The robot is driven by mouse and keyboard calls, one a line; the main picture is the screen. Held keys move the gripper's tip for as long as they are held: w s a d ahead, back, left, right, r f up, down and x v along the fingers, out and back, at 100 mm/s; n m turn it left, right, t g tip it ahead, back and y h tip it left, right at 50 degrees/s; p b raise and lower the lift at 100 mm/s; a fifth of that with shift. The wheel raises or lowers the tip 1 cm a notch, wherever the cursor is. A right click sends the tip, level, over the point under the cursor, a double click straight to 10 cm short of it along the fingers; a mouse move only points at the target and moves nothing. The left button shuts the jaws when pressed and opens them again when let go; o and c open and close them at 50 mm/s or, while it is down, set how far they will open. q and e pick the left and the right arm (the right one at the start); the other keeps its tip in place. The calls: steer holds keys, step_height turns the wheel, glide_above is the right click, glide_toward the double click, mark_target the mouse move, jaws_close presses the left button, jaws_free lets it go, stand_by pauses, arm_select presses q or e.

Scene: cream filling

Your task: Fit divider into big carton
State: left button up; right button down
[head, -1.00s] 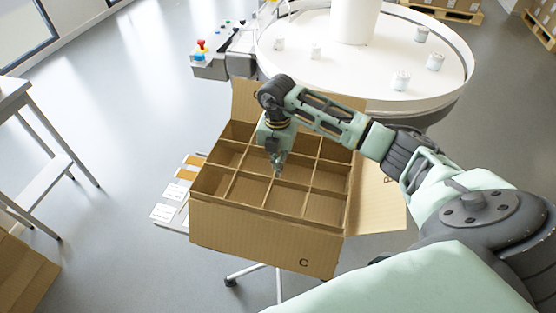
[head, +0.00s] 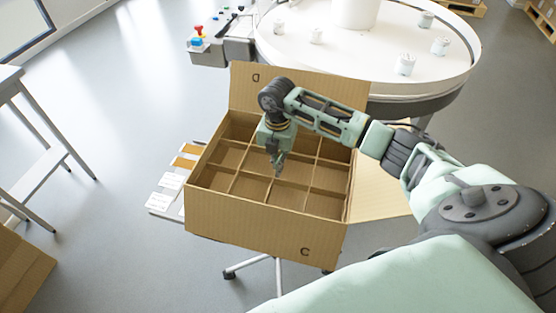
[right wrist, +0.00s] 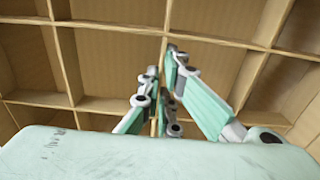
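The brown cardboard divider (head: 253,187) is a grid of several cells and sits level inside the big open carton (head: 262,220), its top edges below the carton's rim. My right gripper (head: 278,168) points down over the middle of the divider. In the right wrist view its fingers (right wrist: 164,75) stand close on either side of a divider panel (right wrist: 168,20) near a crossing and look shut on it. The contact point is partly hidden by the fingers. My left gripper is not in view.
The carton's back flap (head: 300,88) stands up and its right flap (head: 385,190) hangs outward. A round white table (head: 400,80) with several small jars is behind it. A grey table (head: 20,90) stands at the left. White and orange cards (head: 172,180) lie beside the carton.

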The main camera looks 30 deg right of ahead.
steer(key=shift+f+b, duration=1.1)
steer(key=shift+f, duration=0.65)
steer(key=c, duration=1.9)
jaws_free()
steer(key=shift+o, duration=0.2)
steer(key=shift+r, duration=0.1)
step_height(320, 180, up, 12)
steer(key=shift+f, duration=0.1)
